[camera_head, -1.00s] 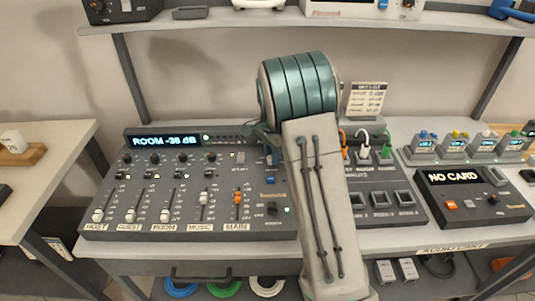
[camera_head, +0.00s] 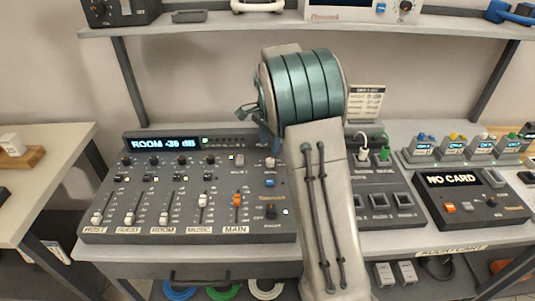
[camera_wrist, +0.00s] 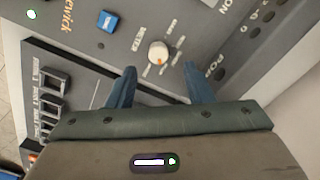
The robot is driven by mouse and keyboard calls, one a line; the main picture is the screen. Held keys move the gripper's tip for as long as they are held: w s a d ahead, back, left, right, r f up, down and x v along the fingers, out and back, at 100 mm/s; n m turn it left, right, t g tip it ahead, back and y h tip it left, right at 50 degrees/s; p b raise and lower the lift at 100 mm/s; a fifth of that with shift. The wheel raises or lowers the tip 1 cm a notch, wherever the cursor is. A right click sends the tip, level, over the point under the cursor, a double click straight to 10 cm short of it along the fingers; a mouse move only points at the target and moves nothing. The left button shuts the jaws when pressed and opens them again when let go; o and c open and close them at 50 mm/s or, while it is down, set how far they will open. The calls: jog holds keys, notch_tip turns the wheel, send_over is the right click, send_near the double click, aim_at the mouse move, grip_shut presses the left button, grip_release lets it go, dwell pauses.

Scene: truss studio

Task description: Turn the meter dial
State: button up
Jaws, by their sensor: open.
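In the head view the dial (camera_head: 270,162) is near the right end of the mixer (camera_head: 110,232), above a blue button (camera_head: 269,183). My gripper (camera_wrist: 160,70) is open and empty. Its two blue fingers point toward the dial, with the tips spread to either side and short of it in the picture; no contact shows. In the head view my arm hides part of the panel.
A blue button (camera_wrist: 108,21) lies left of the dial in the wrist view. A dark panel with square buttons (camera_head: 380,201) and plugged cables adjoins the mixer on the right. A box reading NO CARD (camera_head: 470,208) stands farther right. A shelf (camera_head: 200,27) runs above.

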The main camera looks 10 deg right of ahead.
aim_at(269, 160)
notch_tip(269, 160, up, 8)
jog(key=shift+a, duration=0.15)
jog(key=shift+w, duration=0.1)
jog(key=s+n+t, duration=0.1)
jog(key=s+n, duration=0.5)
jog(key=s, duration=0.9)
jog(key=s+a+f+n+t, duration=0.1)
jog(key=s+n, duration=0.6)
jog(key=s, duration=0.9)
jog(key=shift+a+t, duration=0.25)
jog(key=shift+t, duration=0.15)
